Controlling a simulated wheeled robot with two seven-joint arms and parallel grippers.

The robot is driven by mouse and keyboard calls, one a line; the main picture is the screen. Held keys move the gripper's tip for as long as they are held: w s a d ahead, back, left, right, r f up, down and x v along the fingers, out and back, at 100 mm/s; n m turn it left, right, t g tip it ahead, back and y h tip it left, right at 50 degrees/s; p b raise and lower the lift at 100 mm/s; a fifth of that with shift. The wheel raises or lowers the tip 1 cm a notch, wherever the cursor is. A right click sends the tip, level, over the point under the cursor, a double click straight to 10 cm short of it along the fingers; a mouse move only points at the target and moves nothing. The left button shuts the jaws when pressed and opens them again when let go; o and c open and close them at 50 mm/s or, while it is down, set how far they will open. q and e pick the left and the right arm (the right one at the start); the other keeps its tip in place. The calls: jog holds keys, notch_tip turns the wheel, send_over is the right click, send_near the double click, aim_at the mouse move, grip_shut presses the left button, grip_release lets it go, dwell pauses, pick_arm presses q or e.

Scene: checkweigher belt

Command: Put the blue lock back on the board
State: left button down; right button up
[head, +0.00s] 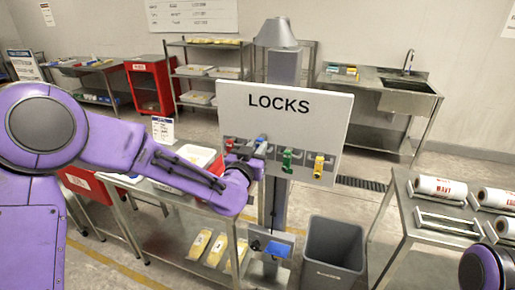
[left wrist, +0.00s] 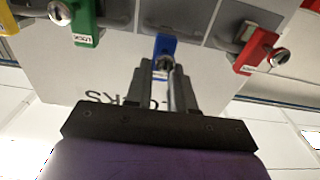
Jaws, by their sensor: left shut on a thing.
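The white LOCKS board (head: 318,108) stands on a post, with a row of locks along its lower part. My left gripper (head: 257,149) is at the board, shut on the blue lock (head: 262,139). In the left wrist view the blue lock (left wrist: 164,46) sits at the fingertips (left wrist: 164,72), in front of a grey panel; its keyway end faces the camera. Whether its shackle is on a hook is hidden. A red lock (left wrist: 254,50) and a green lock (left wrist: 86,24) hang on either side, and a yellow lock (head: 319,164) is farther right. My right gripper is out of view.
A grey bin (head: 334,248) stands on the floor below the board. A steel table (head: 400,222) with labelled rolls is at the right. A sink bench (head: 380,88) is behind.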

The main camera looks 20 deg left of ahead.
pick_arm(q)
jog(key=shift+f+b, duration=0.85)
jog(key=shift+f, duration=0.25)
jog(key=c, duration=0.9)
grip_release()
